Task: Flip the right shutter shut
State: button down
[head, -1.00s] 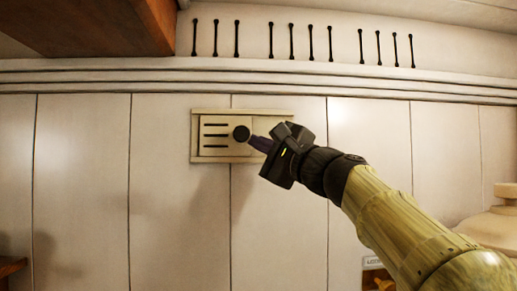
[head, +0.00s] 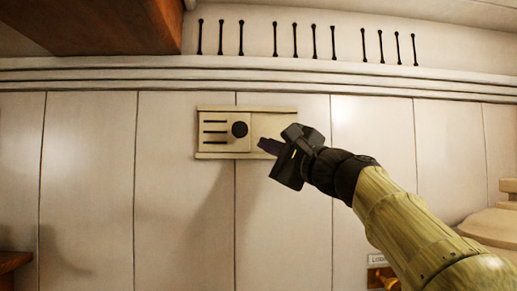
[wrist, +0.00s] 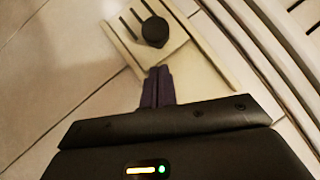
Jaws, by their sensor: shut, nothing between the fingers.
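One cream wall shutter, a sliding plate (head: 212,138) with dark horizontal slots and a round black knob (head: 240,129), sits between two rails (head: 272,109). The plate is at the left end of the rails; the right half is a plain bare panel (head: 270,125). The plate (wrist: 138,41) and knob (wrist: 155,31) also show in the wrist view. My gripper (head: 262,146), with purple fingers, is shut and empty. Its tips (wrist: 158,70) are just right of and below the knob in the head view, with a visible gap. I cannot tell their distance from the panel.
Dark hooks or pegs (head: 294,40) line the upper wall above a moulding (head: 120,74). A brown wooden beam (head: 100,25) is at the upper left. A pale rounded object (head: 490,225) stands at the right. The wall around the shutter is clear.

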jog(key=b+v, duration=0.5)
jog(key=v, duration=0.6)
jog(key=shift+w+d, duration=0.3)
jog(key=w+d+f+g+h, duration=0.1)
jog(key=w+f+g+h, duration=0.4)
jog(key=f, duration=1.3)
notch_tip(320, 180, down, 21)
jog(key=w+d+n+g+h, duration=0.1)
jog(key=w+n+g+h, duration=0.1)
jog(key=n+h, duration=0.15)
jog(key=s+f+n+g+h, duration=0.1)
jog(key=s+f+n+g, duration=0.1)
jog(key=s+f, duration=0.4)
jog(key=s+d+f+n+g+h, duration=0.1)
jog(key=s+f+n, duration=0.4)
jog(key=f, duration=0.8)
jog(key=s+d+f+n+g+h, duration=0.1)
jog(key=s+f+n+g+h, duration=0.2)
jog(key=s+f, duration=0.5)
jog(key=shift+f+n+g, duration=0.45)
jog(key=shift+f+g, duration=0.25)
jog(key=shift+g, duration=0.1)
